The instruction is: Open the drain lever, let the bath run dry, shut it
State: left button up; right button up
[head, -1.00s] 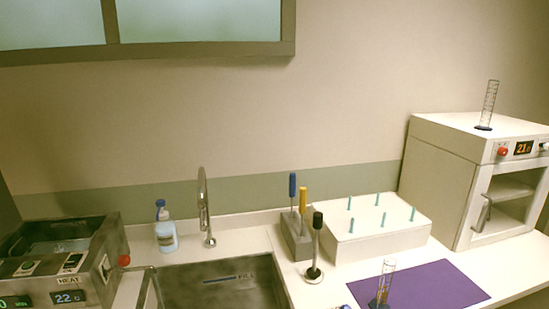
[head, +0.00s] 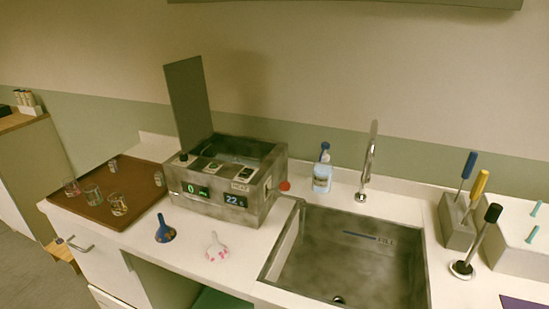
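The bath (head: 225,203) is a grey metal box on the counter left of the sink, with its dark lid (head: 188,100) standing upright at the back left. Its open basin (head: 238,152) shows from above; I cannot tell how much water is in it. The front has a green display reading 0, a blue-white display reading 22 and a HEAT label. A red knob (head: 285,186), which looks like the drain lever's end, sticks out at the bath's right side towards the sink. Its open or shut position is too small to tell. Neither gripper is in view.
The sink (head: 350,250) lies right of the bath, with a tap (head: 368,165) and a soap bottle (head: 322,172) behind. A brown tray (head: 90,198) with several glasses is at left. A tool block (head: 455,222) is right.

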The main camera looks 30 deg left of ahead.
aim_at(284, 186)
jog(key=u, duration=0.85)
